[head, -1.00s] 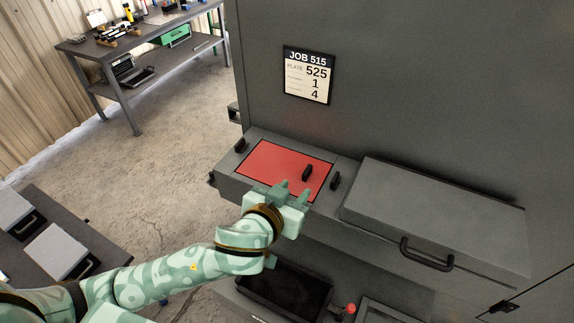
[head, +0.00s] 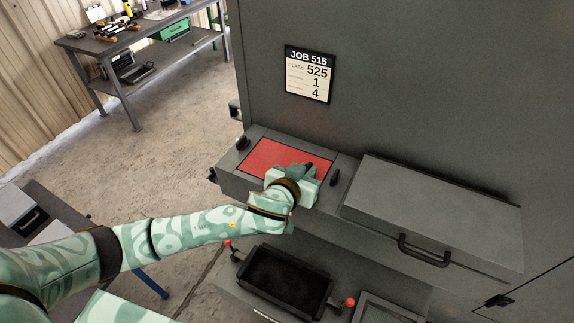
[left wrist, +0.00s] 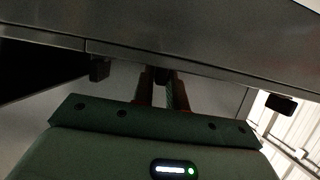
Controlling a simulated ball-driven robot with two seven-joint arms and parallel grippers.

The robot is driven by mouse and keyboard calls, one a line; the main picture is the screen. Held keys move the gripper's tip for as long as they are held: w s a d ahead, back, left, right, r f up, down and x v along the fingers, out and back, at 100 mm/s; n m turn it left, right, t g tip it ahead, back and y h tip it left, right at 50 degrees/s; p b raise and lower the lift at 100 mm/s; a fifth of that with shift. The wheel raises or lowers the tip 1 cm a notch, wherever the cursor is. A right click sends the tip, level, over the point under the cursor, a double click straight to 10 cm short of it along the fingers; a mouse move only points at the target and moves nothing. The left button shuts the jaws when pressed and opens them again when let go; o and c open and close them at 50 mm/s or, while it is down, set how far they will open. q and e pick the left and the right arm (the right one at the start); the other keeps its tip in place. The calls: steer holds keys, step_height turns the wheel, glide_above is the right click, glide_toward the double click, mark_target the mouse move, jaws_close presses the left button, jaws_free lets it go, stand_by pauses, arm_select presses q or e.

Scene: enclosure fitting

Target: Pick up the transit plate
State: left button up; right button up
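The transit plate (head: 262,156) appears to be the red panel set flat in the top of the grey ledge. My left gripper (head: 304,170) is over its right part, where its small black handle is mostly hidden by the gripper. In the left wrist view my left gripper's fingers (left wrist: 161,84) stand close together, with a narrow dark piece between their tips that looks like the handle. The plate still lies in its opening. My right gripper is not in view.
Black latches (head: 243,143) and (head: 334,177) flank the plate. A grey lidded box (head: 440,205) with a black handle is to the right. A dark tray (head: 288,281) is below. A workbench (head: 120,50) stands at the back left.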

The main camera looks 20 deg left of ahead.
arm_select(q)
jaws_close()
steer(key=shift+w, duration=0.1)
